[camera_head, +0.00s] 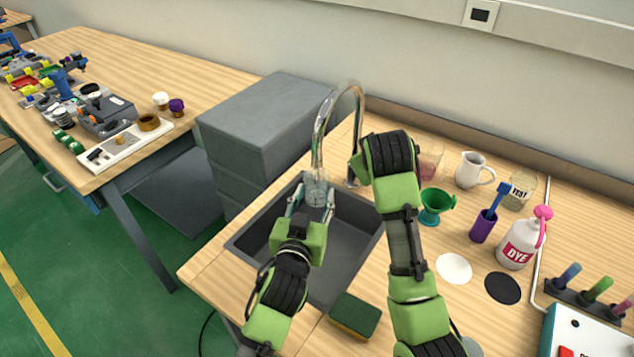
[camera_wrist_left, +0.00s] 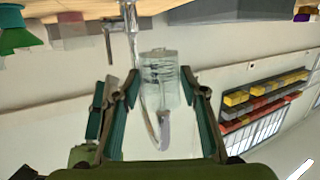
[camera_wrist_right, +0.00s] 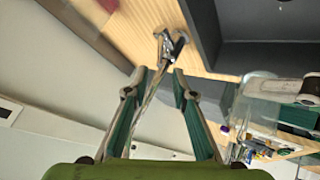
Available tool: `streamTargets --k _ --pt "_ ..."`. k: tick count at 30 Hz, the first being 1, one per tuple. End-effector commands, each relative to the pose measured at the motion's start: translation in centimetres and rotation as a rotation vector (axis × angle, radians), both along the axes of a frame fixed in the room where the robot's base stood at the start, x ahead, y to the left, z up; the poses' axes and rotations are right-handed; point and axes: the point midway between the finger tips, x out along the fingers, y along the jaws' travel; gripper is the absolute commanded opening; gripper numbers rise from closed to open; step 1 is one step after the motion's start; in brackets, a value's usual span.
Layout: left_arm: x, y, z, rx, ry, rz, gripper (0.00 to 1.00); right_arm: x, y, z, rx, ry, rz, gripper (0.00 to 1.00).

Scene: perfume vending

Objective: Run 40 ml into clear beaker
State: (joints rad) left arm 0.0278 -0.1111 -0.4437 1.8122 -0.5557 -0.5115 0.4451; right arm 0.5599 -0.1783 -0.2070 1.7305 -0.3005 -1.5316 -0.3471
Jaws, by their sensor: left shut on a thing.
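The clear beaker (camera_head: 316,190) is upright under the faucet spout (camera_head: 318,150), above the grey sink (camera_head: 345,255). My left gripper (camera_head: 313,205) is shut on the beaker from the near side. The beaker also shows between the fingers in the left wrist view (camera_wrist_left: 160,75). I cannot tell whether water is running, or the level in the beaker. My right gripper (camera_wrist_right: 158,72) is open with nothing between its tips, near the faucet's base and lever (camera_wrist_right: 172,42). In the head view its fingers are hidden behind its own wrist.
Right of the sink stand a green cup (camera_head: 435,205), a white jug (camera_head: 472,170), a glass marked TEST (camera_head: 519,190), a purple holder (camera_head: 483,226) and a DYE bottle (camera_head: 518,245). A sponge (camera_head: 354,315) lies at the sink's near edge. Grey boxes (camera_head: 255,130) stand left.

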Motion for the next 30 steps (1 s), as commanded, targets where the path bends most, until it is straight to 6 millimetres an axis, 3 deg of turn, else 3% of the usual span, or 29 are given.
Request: streamTargets --k 3,9,17,20,22,26,30 --pt "-2.6 0.5 -0.2 -0.001 0.003 0.000 0.20 0.0 0.0 0.0 0.000 0.000 0.000 0.24" --pt "-5.7 1.1 0.0 0.000 0.001 0.000 0.20 0.0 0.0 0.0 0.000 0.000 0.000 0.24" --pt "-5.9 1.2 0.0 0.001 0.000 0.000 0.20 0.0 0.0 0.0 0.000 0.000 0.000 0.24" --pt "-5.9 1.2 0.0 0.001 0.001 0.000 0.20 0.0 0.1 0.1 -0.008 0.000 0.009 0.00" --pt "-5.9 1.2 0.0 0.001 0.001 0.000 0.20 0.0 0.4 0.3 -0.035 0.003 0.036 0.00" --pt "-5.9 1.2 0.0 0.000 0.000 0.000 0.20 0.1 1.7 1.2 -0.162 0.015 0.164 0.00" --pt "-5.9 1.2 0.0 0.000 0.000 0.000 0.20 -0.1 3.7 2.1 -0.398 0.049 0.389 0.00"
